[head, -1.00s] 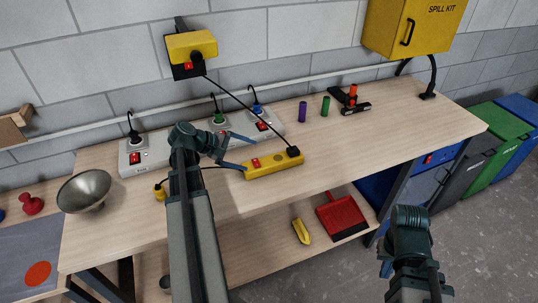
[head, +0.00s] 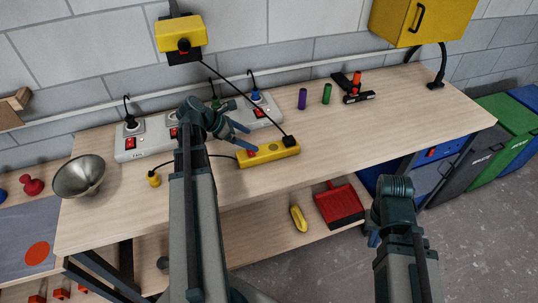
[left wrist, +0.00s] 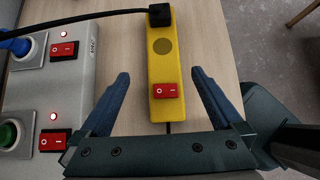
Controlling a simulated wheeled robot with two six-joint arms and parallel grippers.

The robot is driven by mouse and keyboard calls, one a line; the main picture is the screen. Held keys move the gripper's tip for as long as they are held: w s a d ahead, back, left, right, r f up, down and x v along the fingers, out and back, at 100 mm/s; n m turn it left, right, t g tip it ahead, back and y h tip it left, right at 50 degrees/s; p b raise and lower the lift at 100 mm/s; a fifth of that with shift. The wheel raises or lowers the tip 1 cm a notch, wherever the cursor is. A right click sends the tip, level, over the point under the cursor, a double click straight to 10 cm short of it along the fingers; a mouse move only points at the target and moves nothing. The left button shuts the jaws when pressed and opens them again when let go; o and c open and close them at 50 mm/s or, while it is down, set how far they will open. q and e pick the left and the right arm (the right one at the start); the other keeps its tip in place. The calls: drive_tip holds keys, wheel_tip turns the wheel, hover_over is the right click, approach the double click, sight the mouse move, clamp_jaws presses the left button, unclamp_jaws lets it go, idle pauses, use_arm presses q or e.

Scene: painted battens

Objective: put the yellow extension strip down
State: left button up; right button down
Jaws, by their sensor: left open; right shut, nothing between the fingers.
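The yellow extension strip (head: 285,150) lies flat on the workbench, in front of the grey socket strips. A black plug sits in its far end and a cable leaves its near end. In the left wrist view the strip (left wrist: 163,62) runs between my open fingers, its red rocker switch (left wrist: 166,90) facing up. My left gripper (head: 238,134) is open and appears raised just above the strip, with a gap on both sides. My right gripper (head: 374,238) is shut and empty, in front of the bench's front edge.
Grey socket strips (head: 130,143) with plugs stand behind. A metal bowl (head: 80,176) and a small yellow piece (head: 154,180) are left. Purple (head: 302,99) and green (head: 326,94) cylinders stand behind right. The bench's right part is clear. A red dustpan (head: 339,204) lies below.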

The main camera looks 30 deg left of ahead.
sight(269, 148)
use_arm(q)
drive_tip(key=b+x, duration=0.2)
drive_tip(key=x, duration=0.2)
drive_tip(key=shift+w+d+f, duration=0.15)
drive_tip(key=shift+f, duration=0.25)
drive_tip(key=shift+w+d+f+b, duration=0.2)
drive_tip(key=shift+w+d+b, duration=0.1)
drive_tip(key=shift+b, duration=0.1)
use_arm(e)
wheel_tip(269, 148, down, 4)
use_arm(q)
drive_tip(key=b+x, duration=0.3)
drive_tip(key=x, duration=0.2)
drive_tip(key=shift+s+d+f+b, duration=0.1)
drive_tip(key=shift+d+b, duration=0.1)
drive_tip(key=shift+b, duration=0.15)
use_arm(e)
wheel_tip(269, 148, down, 4)
drive_tip(key=shift+r, duration=0.25)
use_arm(q)
clamp_jaws()
